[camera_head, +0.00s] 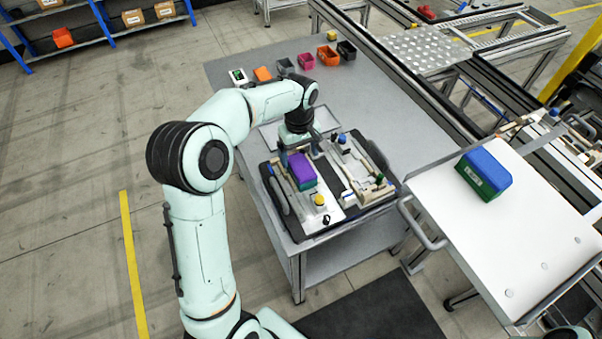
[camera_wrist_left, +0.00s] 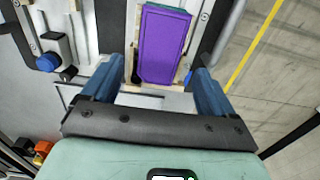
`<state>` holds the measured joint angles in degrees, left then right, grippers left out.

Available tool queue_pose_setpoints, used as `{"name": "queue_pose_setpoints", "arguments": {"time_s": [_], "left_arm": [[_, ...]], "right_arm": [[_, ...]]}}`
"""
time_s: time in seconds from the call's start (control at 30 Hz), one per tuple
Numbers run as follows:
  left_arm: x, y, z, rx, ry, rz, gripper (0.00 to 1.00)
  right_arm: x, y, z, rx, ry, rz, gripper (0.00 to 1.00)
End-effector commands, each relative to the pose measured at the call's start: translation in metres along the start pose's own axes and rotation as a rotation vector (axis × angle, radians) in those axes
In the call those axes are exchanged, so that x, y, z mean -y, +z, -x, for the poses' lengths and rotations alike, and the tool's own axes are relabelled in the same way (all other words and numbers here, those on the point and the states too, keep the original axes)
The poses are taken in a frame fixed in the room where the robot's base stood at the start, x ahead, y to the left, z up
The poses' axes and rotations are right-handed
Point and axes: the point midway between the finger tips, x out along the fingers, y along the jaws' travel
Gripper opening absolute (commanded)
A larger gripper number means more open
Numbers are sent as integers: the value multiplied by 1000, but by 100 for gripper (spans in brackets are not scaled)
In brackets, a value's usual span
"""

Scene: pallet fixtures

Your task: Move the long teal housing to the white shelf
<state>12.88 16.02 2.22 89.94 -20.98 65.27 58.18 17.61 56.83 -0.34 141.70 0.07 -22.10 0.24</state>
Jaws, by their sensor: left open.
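A long housing with a purple top (camera_head: 301,167) and a teal-green lower part sits in the left fixture of a black pallet (camera_head: 297,228) on the grey table. It also shows in the left wrist view (camera_wrist_left: 163,47), with a thin teal edge. My left gripper (camera_head: 300,150) is open at the housing's far end, pointing down. In the wrist view its two blue-grey fingers (camera_wrist_left: 154,88) are spread on either side of the housing's near end, with nothing between their tips that I can see gripped. The white shelf (camera_head: 525,245) is at the right. My right gripper is not in view.
A blue-topped green housing (camera_head: 485,173) stands on the white shelf's back left; its front is clear. A second fixture (camera_head: 362,178) is right of the purple-topped housing. Several small bins, one black (camera_head: 346,50), line the table's back. A metal handle (camera_head: 422,228) juts from the shelf's left side.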

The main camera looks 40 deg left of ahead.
Motion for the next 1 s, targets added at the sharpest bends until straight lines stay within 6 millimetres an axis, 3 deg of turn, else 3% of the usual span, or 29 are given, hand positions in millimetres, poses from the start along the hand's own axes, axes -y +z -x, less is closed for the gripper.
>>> {"name": "queue_pose_setpoints", "arguments": {"time_s": [0.3, 0.6, 0.67, 0.87, 0.9, 1.0], "left_arm": [[-1, 7, -44, 2, -2, -1, 87], [-2, 6, -49, 0, 1, -2, 87], [-2, 6, -48, 0, 1, -2, 71], [-2, 6, -49, 0, 0, -1, 6], [-2, 6, -48, 0, 1, -1, 0], [-2, 6, -48, 0, 0, -1, 0]], "right_arm": [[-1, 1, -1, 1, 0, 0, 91], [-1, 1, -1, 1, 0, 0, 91], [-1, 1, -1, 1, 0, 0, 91], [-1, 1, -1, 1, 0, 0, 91], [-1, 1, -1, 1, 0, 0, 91], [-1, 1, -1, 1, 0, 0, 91]]}}
